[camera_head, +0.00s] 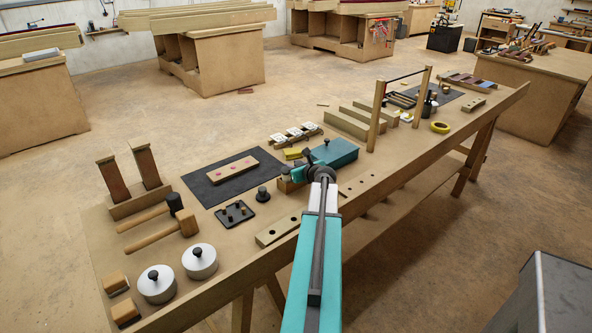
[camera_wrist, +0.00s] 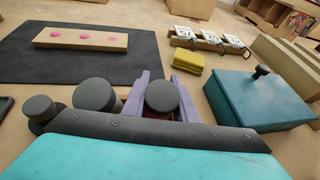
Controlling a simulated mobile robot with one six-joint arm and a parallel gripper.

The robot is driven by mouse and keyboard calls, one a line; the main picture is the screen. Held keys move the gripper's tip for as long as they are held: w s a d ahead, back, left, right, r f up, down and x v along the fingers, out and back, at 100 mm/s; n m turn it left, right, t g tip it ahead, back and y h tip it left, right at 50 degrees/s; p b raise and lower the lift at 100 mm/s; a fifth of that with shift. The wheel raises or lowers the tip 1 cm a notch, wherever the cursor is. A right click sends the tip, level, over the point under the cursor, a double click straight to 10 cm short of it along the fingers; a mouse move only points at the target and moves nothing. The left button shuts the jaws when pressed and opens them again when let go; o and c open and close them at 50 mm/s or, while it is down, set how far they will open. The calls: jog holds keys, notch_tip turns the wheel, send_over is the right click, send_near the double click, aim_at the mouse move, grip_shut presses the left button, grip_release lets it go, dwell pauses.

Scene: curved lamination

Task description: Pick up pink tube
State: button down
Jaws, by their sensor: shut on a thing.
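My gripper (camera_wrist: 160,82) shows two purple fingers in the wrist view, closed around a piece with a round dark cap (camera_wrist: 163,96). A little dark red shows below this cap; most of its body is hidden, so I cannot tell whether it is the pink tube. Another round dark cap (camera_wrist: 94,94) is just left of the fingers. In the head view my arm's end is over the bench, beside the teal box (camera_head: 335,152), and hides the fingertips. Three pink round spots mark a wooden strip (camera_wrist: 66,43) on the dark mat (camera_wrist: 22,60), apart from my gripper.
Yellow blocks (camera_wrist: 187,61) and a wooden strip with white printed tags (camera_wrist: 209,43) lie beyond the gripper. The teal lidded box (camera_wrist: 258,99) stands close on the right. Two metal lidded pots (camera_head: 199,262) and mallets (camera_head: 160,235) occupy the bench's near left end.

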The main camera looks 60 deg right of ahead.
notch_tip(320, 180, up, 10)
jog(key=shift+b, duration=0.35)
dwell(0.4)
jog(key=shift+f+p, duration=0.15)
jog(key=shift+p, duration=0.15)
dwell(0.5)
jog(key=f+p, duration=0.3)
jog(key=f+g+p, duration=0.1)
jog(key=f+p, duration=0.1)
jog(key=p, duration=0.1)
jog(key=f+m+g+y+p, duration=0.1)
jog(key=f+p, duration=0.1)
jog(key=f, duration=0.1)
jog(key=shift+w+d+f+p, duration=0.2)
jog(key=shift+d+f+p, duration=0.1)
jog(key=shift+d+p, duration=0.1)
jog(key=shift+f, duration=0.35)
jog(key=shift+a+f, duration=0.1)
jog(key=shift+f, duration=0.35)
dwell(0.5)
